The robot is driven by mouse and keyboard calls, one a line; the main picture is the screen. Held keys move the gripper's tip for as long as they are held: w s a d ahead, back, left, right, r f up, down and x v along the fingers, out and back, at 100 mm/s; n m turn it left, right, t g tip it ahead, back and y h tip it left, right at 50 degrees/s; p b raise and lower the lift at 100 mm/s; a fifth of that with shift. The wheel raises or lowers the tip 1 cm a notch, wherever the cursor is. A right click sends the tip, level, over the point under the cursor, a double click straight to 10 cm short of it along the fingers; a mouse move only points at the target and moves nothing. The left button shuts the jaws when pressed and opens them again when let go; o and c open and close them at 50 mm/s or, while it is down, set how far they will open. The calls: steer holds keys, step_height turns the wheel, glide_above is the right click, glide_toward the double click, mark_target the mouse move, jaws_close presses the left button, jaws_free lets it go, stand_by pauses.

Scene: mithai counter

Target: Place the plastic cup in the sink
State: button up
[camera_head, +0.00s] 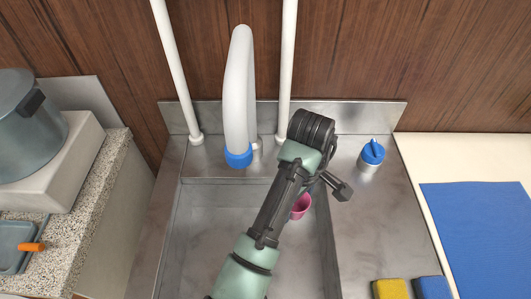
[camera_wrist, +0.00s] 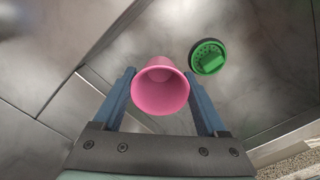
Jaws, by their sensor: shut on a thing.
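The pink plastic cup (camera_head: 301,207) shows partly from behind my arm, over the right side of the metal sink basin (camera_head: 215,212). In the wrist view the cup (camera_wrist: 160,97) is between the two blue fingers of my gripper (camera_wrist: 160,76), its open mouth facing the camera. My gripper is shut on the cup. In the head view my arm hides most of the gripper. The basin floor shows beyond the cup in the wrist view; I cannot tell the gap between them.
A round green item (camera_wrist: 208,57) is beyond the cup in the wrist view. A white faucet (camera_head: 239,95) with a blue tip stands at the back. A blue-capped bottle (camera_head: 371,155), yellow sponge (camera_head: 391,289) and blue sponge (camera_head: 432,287) are on the right.

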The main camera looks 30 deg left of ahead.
steer(key=f+b, duration=0.3)
steer(key=f, duration=0.1)
steer(key=shift+s, duration=0.35)
steer(key=shift+w+f, duration=0.1)
steer(key=shift+f, duration=0.2)
step_height(320, 180, down, 10)
steer(key=shift+r+b, duration=0.1)
steer(key=shift+b, duration=0.7)
steer(key=shift+f, duration=0.2)
steer(key=o, duration=1.3)
steer(key=shift+c, duration=0.2)
steer(key=shift+r, duration=0.2)
step_height(320, 180, up, 12)
steer(key=shift+r+p, duration=0.1)
steer(key=shift+p, duration=1.15)
